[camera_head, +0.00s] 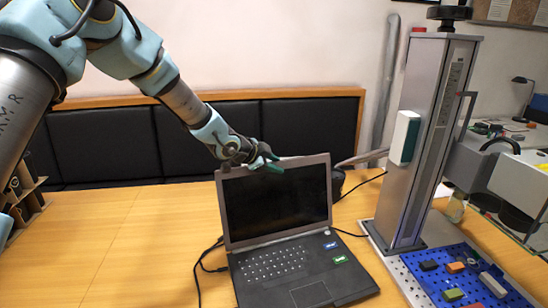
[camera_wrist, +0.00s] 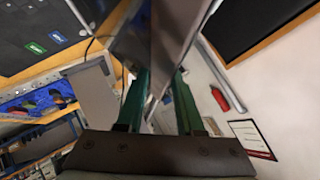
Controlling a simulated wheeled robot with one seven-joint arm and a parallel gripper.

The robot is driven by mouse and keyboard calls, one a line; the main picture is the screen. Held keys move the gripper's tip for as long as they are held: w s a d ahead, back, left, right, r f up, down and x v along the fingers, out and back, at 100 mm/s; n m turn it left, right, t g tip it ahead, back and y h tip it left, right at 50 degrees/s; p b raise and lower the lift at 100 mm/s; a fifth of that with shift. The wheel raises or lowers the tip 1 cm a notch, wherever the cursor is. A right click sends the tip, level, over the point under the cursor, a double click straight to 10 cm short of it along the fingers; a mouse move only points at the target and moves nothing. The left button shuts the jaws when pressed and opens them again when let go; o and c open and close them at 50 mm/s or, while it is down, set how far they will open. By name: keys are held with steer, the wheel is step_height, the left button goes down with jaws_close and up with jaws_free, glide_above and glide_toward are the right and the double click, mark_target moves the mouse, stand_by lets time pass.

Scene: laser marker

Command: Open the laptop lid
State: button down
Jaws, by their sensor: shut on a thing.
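The dark laptop (camera_head: 295,268) sits on the wooden table with its lid (camera_head: 275,205) raised well up from the keyboard, tilted slightly back. Its black screen faces the head camera. My gripper (camera_head: 268,162) is at the middle of the lid's top edge. In the wrist view, the green fingers of my gripper (camera_wrist: 160,95) stand on both sides of the thin lid (camera_wrist: 165,50) and are shut on it. The far finger is mostly hidden behind the lid in the head view.
The laser marker (camera_head: 425,140) stands on the right, with a blue perforated plate (camera_head: 440,285) holding small coloured blocks. Black cables (camera_head: 205,255) run beside the laptop. A black padded bench (camera_head: 100,140) is behind the table. The table left of the laptop is clear.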

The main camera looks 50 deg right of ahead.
steer(key=shift+w+f, duration=0.15)
steer(key=shift+f, duration=0.4)
steer(key=c, duration=1)
jaws_free()
steer(key=shift+r, duration=0.2)
steer(key=b+v, duration=0.1)
steer(key=v, duration=0.9)
steer(key=shift+w+a+r, duration=0.1)
steer(key=shift+a+r, duration=0.1)
